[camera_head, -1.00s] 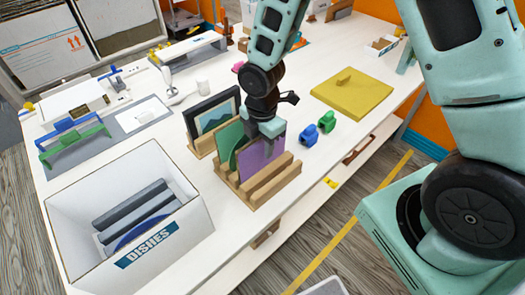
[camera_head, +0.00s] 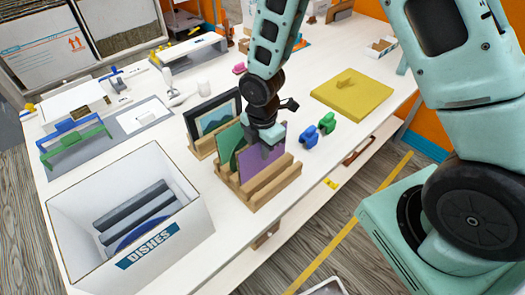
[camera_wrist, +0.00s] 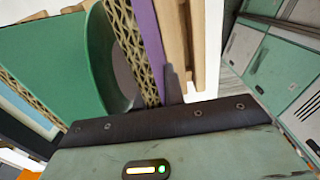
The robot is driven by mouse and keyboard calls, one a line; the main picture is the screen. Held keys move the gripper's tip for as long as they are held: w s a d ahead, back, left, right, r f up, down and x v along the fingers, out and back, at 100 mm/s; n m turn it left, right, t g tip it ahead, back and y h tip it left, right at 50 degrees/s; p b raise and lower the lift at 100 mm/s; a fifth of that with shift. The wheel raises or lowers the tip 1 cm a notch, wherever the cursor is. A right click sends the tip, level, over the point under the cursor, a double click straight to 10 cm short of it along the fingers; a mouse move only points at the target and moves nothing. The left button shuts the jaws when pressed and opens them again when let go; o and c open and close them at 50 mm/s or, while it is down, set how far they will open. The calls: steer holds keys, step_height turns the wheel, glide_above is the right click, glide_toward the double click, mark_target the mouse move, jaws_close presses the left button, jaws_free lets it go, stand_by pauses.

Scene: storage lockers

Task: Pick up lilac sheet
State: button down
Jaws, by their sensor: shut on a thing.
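The lilac sheet (camera_head: 261,160) stands upright in a slotted wooden rack (camera_head: 262,193) on the white table in the head view. My gripper (camera_head: 268,146) is at the sheet's top edge, shut on it. In the wrist view the lilac sheet (camera_wrist: 147,35) shows edge-on as a narrow purple strip beside a corrugated cardboard edge (camera_wrist: 128,45). A green sheet (camera_head: 229,146) stands in the rack just left of the lilac one.
A framed picture (camera_head: 213,116) stands behind the rack. A white box marked DISHES (camera_head: 185,247) is at the front left. Blue (camera_head: 310,136) and green (camera_head: 327,123) clips and a yellow board (camera_head: 352,94) lie to the right. The table's front edge is close to the rack.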

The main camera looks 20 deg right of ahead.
step_height(320, 180, up, 9)
steer(key=shift+r+b, duration=0.2)
steer(key=shift+b, duration=0.45)
steer(key=shift+r, duration=0.2)
stand_by(0.7)
